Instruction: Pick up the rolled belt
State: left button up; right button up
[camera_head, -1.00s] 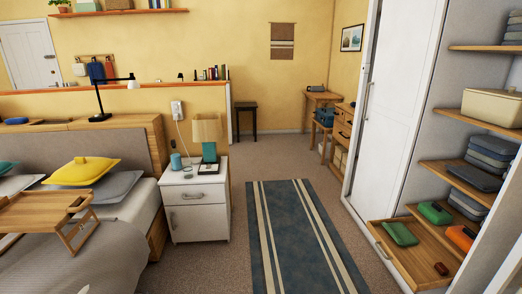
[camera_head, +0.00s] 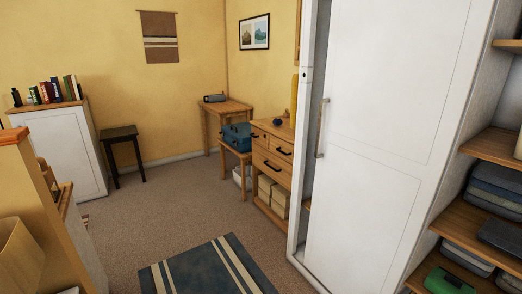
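No rolled belt can be made out in the head view now. A small dark object (camera_head: 277,121) sits on the wooden dresser (camera_head: 272,155), too small to identify. At the bottom right, a green case (camera_head: 447,282) shows in part by the open wardrobe shelves. The drawer that held a small brown item earlier is out of view. Neither of my grippers is in view.
The white wardrobe door (camera_head: 375,140) stands close on the right, beside shelves of folded clothes (camera_head: 495,188). A striped rug (camera_head: 208,270) lies ahead. A dark stool (camera_head: 123,152) and white cabinet (camera_head: 62,145) stand at left. Carpet between is clear.

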aim_at(278, 122)
jog(key=i+j+z, duration=0.15)
jog(key=i, duration=0.35)
jog(key=i+j+z, duration=0.15)
jog(key=i, duration=0.3)
jog(key=i+j+z, duration=0.1)
jog(key=i+j, duration=0.25)
jog(key=i, duration=0.15)
jog(key=i+j+z, duration=0.15)
jog(key=i+j, duration=0.15)
jog(key=i, duration=0.15)
jog(key=i+j+z, duration=0.3)
jog(key=i, duration=0.25)
jog(key=i+j+z, duration=0.3)
jog(key=i+j, duration=0.2)
